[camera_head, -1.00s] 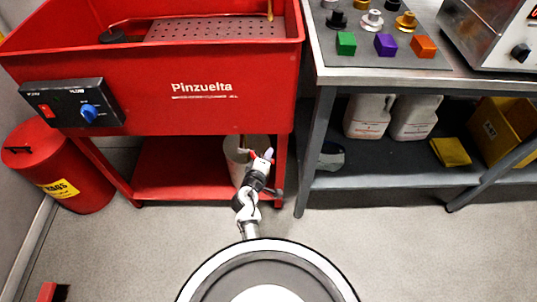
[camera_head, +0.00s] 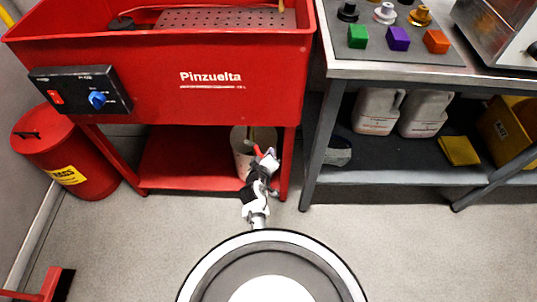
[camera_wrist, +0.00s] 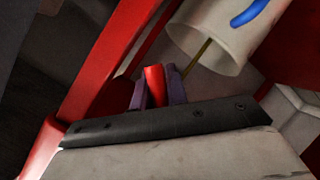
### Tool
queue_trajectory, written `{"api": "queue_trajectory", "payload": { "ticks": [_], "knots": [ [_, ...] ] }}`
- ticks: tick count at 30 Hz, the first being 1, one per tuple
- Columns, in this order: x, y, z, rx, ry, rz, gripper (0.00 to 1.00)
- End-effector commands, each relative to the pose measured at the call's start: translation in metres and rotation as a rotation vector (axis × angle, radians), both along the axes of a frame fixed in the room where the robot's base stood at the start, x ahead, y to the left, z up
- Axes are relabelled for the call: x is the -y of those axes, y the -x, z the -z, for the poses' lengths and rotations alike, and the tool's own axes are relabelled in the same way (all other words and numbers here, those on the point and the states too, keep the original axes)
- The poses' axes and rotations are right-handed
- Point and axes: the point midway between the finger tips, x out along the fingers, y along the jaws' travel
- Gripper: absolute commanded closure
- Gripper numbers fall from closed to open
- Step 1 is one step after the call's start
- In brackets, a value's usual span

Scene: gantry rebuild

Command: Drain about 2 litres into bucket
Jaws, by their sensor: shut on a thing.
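A pale bucket (camera_head: 240,152) stands on the low red shelf under the parts washer, at its right end. In the wrist view the bucket (camera_wrist: 232,32) shows tilted, with a blue mark on its side. My gripper (camera_head: 265,158) is in front of the bucket. In the wrist view my gripper (camera_wrist: 155,93) is shut on a red handle (camera_wrist: 153,74). A thin brownish line (camera_wrist: 197,60), apparently a liquid stream, runs to the bucket's mouth. The liquid level inside is not visible.
The red washer tank (camera_head: 200,100) hangs above my arm, with a control box (camera_head: 80,93) at its left. A red waste can (camera_head: 65,155) stands left. A grey workbench (camera_head: 400,178) with jugs on its shelf stands right.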

Motion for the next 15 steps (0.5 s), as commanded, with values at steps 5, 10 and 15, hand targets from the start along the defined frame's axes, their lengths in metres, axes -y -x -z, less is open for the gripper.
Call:
{"api": "queue_trajectory", "payload": {
  "ticks": [5,10,15],
  "knots": [
    [0.0003,-0.0013,-0.0013,0.004,0.0,0.001,1.0],
    [0.0004,-0.0013,-0.0015,0.004,0.001,0.0,0.77],
    [0.0003,-0.0008,-0.0009,0.002,0.001,0.0,0.63]
  ]
}}
